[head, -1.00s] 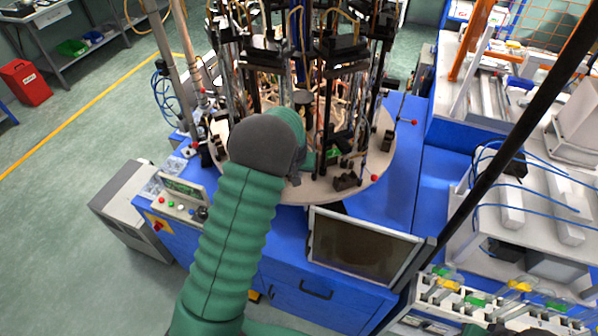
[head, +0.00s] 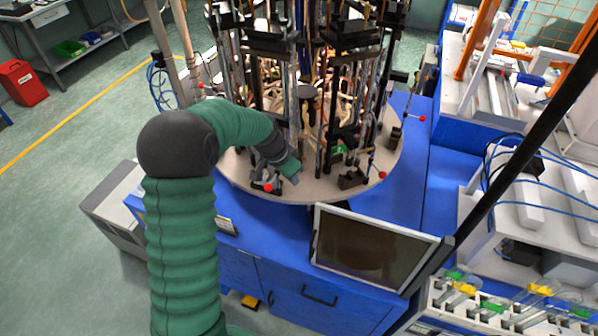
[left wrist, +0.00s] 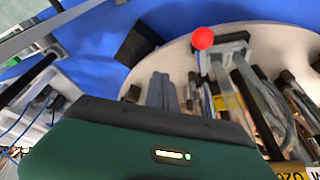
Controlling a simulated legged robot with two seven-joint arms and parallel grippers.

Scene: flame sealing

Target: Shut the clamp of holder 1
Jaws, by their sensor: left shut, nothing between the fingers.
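A round pale turntable (head: 235,170) carries several upright holders with small clamps around its rim. No readable number shows which is holder 1. My left gripper (head: 291,172) is at the front rim, shut and empty. Close to its left is a clamp with a red ball handle (head: 268,187). In the left wrist view my gripper's grey fingers (left wrist: 162,92) point at the turntable, and a clamp (left wrist: 227,50) with a red ball (left wrist: 202,38) is just to their right. I cannot tell whether they touch. My right gripper is not in view.
A monitor (head: 370,250) stands in front of the turntable on the blue bench (head: 300,285). Tall rods and cables crowd the turntable's middle.

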